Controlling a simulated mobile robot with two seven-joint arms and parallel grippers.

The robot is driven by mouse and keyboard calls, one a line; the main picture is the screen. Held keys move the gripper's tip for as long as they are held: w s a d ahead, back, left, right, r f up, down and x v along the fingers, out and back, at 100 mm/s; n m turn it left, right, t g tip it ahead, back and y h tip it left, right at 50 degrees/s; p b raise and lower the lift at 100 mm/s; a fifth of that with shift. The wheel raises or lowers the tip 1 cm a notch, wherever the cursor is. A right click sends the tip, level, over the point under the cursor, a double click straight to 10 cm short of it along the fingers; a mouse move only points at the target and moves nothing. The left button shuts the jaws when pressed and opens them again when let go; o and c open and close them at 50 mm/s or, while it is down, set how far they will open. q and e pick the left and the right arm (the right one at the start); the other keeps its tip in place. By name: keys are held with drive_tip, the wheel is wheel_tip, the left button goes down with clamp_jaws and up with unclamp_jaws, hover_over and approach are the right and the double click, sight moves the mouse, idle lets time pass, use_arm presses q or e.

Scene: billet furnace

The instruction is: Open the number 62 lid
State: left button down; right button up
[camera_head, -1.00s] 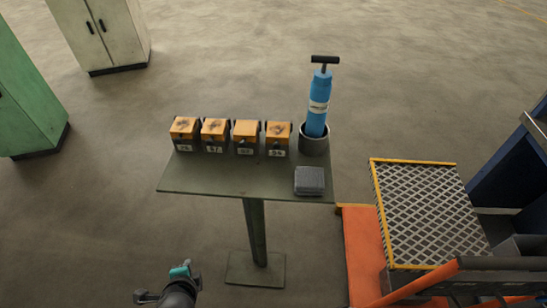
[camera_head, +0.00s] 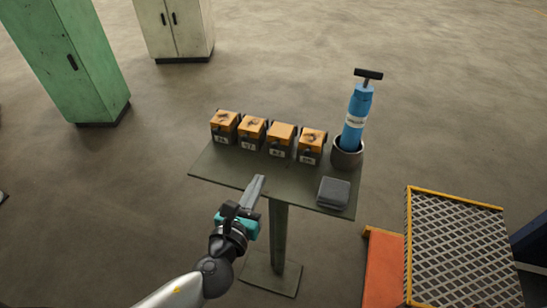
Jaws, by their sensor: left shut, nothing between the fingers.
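Four orange-topped boxes stand in a row on a dark table (camera_head: 230,165), each with a dark front and a small white number label. The third box from the left (camera_head: 281,139) has a label that looks like 62, but it is too small to read surely. All the lids look closed. My left gripper (camera_head: 260,180) is shut and empty, its fingers pointing up towards the table's front edge, in front of the boxes and apart from them. My right gripper is not in view.
A blue hand pump (camera_head: 355,118) with a black handle stands in a grey cup (camera_head: 346,152) at the table's right. A dark grey folded pad (camera_head: 333,192) lies at the front right corner. An orange-edged grating platform (camera_head: 460,245) stands further right. Cabinets stand behind left.

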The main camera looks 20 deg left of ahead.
sight(273, 167)
use_arm(q)
drive_tip(key=shift+m, duration=0.3)
drive_tip(key=w, duration=0.3)
drive_tip(key=w+f, duration=0.1)
drive_tip(key=w, duration=0.6)
drive_tip(key=shift+d+f, duration=0.15)
drive_tip(key=shift+d, duration=0.2)
